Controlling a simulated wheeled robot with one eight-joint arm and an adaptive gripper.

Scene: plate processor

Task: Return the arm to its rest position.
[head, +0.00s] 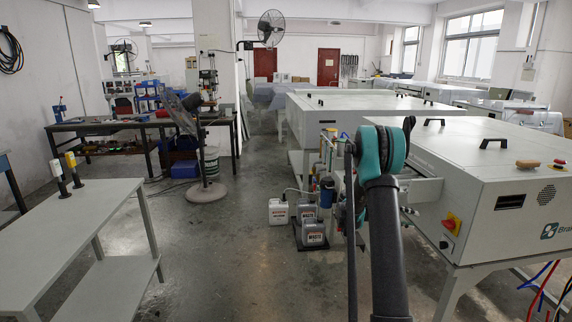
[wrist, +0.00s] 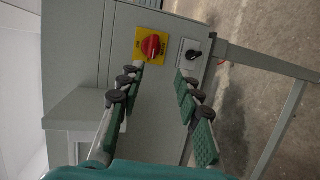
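My arm (head: 384,230) rises from the bottom of the head view, with a teal joint at its top, in front of the grey plate processor (head: 480,185). My gripper (wrist: 160,84) shows in the wrist view with its two green-padded fingers spread apart and nothing between them. It faces the side of the grey machine (wrist: 75,60), with a red and yellow rotary switch (wrist: 152,45) and a black knob (wrist: 194,55) beyond the fingertips. The fingers look apart from the panel, but the exact gap is unclear. In the head view the gripper is hidden behind the arm.
Several jugs (head: 312,232) sit on the floor beside the machine. A pedestal fan (head: 200,140) stands further back.

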